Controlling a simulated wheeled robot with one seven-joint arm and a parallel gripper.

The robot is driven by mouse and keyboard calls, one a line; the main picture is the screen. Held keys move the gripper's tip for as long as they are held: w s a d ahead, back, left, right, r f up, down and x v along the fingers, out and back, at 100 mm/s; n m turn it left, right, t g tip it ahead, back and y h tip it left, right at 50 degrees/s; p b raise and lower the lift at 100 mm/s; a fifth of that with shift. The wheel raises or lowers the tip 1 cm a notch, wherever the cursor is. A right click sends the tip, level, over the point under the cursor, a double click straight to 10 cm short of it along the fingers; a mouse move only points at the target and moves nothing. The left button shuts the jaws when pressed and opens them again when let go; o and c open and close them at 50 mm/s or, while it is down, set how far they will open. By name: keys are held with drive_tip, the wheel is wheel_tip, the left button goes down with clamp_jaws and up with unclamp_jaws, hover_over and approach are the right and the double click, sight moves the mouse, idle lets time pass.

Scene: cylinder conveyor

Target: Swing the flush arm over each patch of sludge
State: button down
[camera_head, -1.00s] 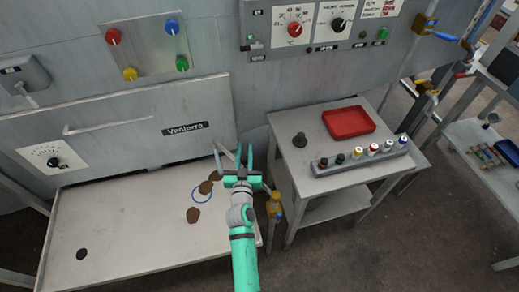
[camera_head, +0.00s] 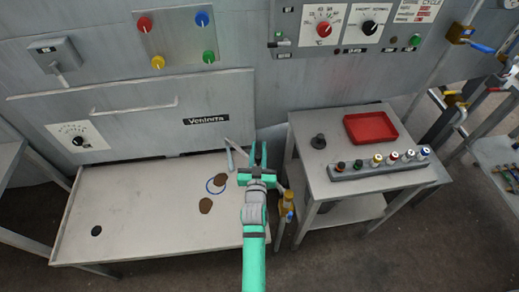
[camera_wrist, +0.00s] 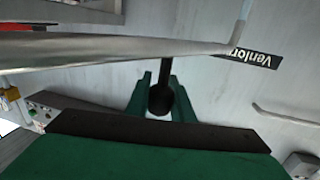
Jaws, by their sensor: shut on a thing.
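The flush arm is a grey metal tube (camera_head: 238,147), partly seen at the tray's back right. In the wrist view it crosses the top as a long tube (camera_wrist: 110,48) with a bent end at right. My gripper (camera_head: 258,158) is shut on its dark upright handle (camera_wrist: 160,98), which stands between the green fingers. Two brown sludge patches show on the pale tray (camera_head: 145,205). One patch (camera_head: 220,180) overlaps a blue ring (camera_head: 210,188); the other patch (camera_head: 205,205) lies nearer the front. Both are left of my gripper. My arm hides part of the tray's right edge.
A dark round hole (camera_head: 97,231) is at the tray's front left. A yellow valve fitting (camera_head: 287,207) stands close right of my arm. A side table (camera_head: 340,190) at right holds a red bin (camera_head: 371,128) and a bottle rack (camera_head: 385,170). The panelled wall rises behind.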

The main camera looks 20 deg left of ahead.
drive_tip(key=c, duration=1.5)
unclamp_jaws()
drive_tip(key=shift+d, duration=0.1)
drive_tip(key=shift+c, duration=0.2)
drive_tip(key=shift+s, duration=0.1)
drive_tip(key=v, duration=1)
drive_tip(key=shift+s, duration=0.3)
